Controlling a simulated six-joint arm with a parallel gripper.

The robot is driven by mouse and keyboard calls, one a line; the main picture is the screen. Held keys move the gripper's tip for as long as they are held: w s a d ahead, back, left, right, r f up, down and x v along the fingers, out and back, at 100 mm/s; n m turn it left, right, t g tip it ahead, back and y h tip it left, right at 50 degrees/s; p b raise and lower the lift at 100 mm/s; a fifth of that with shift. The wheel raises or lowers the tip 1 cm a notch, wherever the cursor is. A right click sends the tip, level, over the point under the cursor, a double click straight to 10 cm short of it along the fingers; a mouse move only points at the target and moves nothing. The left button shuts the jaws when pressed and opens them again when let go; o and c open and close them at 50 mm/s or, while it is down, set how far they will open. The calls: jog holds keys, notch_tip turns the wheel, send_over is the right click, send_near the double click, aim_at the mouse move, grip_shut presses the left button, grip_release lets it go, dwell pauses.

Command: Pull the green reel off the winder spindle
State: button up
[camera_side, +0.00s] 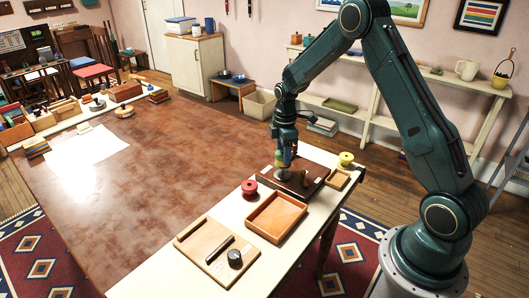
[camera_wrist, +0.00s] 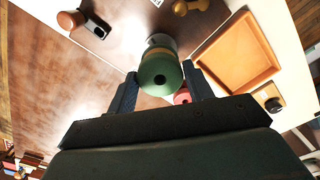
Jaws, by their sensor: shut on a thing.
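My gripper (camera_side: 283,150) points down over the dark brown winder board (camera_side: 312,171) in the side view. It is shut on the green reel (camera_wrist: 160,74), which sits between the two fingers in the wrist view, its round end with a small centre hole facing the camera. In the side view the green reel (camera_side: 281,158) is small and partly covered by the fingers. A tan band and a grey round part (camera_wrist: 161,42) show beyond the reel. The spindle itself is hidden, so I cannot tell whether the reel is still around it. A wooden knob (camera_side: 304,178) stands on the board.
A red reel (camera_side: 249,187) stands left of the winder and a yellow reel (camera_side: 346,158) stands right. A shallow wooden tray (camera_side: 276,232) lies nearer the camera. The large brown tabletop (camera_side: 160,200) is mostly clear.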

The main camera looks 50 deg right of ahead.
jog(key=shift+r, duration=1.9)
jog(key=shift+a, duration=0.1)
